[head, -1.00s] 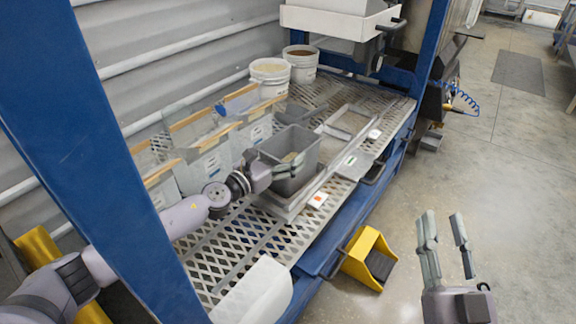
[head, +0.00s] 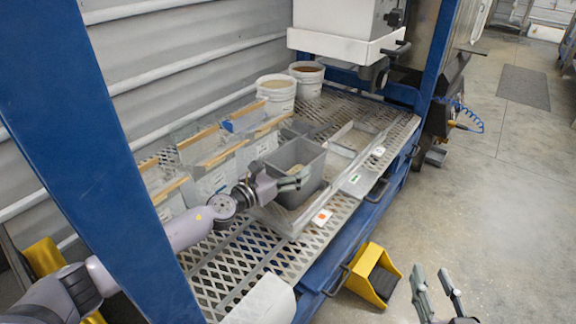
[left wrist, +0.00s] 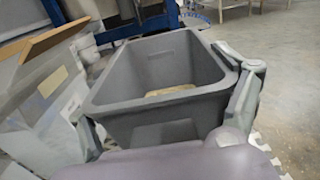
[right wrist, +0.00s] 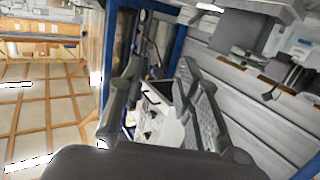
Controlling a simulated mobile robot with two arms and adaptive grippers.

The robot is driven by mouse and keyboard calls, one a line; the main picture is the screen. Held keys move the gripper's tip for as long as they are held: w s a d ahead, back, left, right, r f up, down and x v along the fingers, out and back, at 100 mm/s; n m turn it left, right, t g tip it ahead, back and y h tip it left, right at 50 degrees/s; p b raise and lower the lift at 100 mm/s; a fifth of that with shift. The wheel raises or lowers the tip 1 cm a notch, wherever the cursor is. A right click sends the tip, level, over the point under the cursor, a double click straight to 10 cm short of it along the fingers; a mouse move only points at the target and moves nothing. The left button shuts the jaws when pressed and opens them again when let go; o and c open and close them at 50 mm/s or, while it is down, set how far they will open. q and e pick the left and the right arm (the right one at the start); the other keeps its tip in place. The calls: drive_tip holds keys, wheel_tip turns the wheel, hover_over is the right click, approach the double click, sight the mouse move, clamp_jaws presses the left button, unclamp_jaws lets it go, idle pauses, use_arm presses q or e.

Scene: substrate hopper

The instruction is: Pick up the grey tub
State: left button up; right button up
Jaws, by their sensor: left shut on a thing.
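The grey tub (head: 298,160) is an open, tapered box with some pale material inside. It is upright over a shallow tray on the perforated rack shelf; I cannot tell whether its base touches the tray. My left gripper (head: 282,183) is shut on the tub, at its near end. In the left wrist view the tub (left wrist: 160,118) fills the middle, with one finger at each side of it. My right gripper (head: 436,286) is open and empty, out over the floor. Its spread fingers also show in the right wrist view (right wrist: 155,90).
Clear bins with wooden strips (head: 215,160) stand behind the left arm. White buckets (head: 276,95) are at the back. A shallow frame (head: 355,140) and labelled plates lie right of the tub. A blue post (head: 85,130) rises in front. A yellow holder (head: 362,268) hangs at the shelf's front.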

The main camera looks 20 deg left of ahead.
drive_tip(key=s+d+f+g+h+p, duration=0.1)
drive_tip(key=s+d+f+g+p, duration=0.2)
drive_tip(key=s+f+g, duration=0.3)
drive_tip(key=s+d+f+g+h+p, duration=0.2)
drive_tip(key=s+d+f+g+p, duration=0.1)
drive_tip(key=s+f+g+p, duration=0.2)
drive_tip(key=s+f+g, duration=0.2)
drive_tip(key=s+f, duration=0.2)
drive_tip(key=f, duration=0.1)
drive_tip(key=shift+s+f+m+h, duration=0.2)
drive_tip(key=shift+f+m+h, duration=0.1)
drive_tip(key=shift+f, duration=0.05)
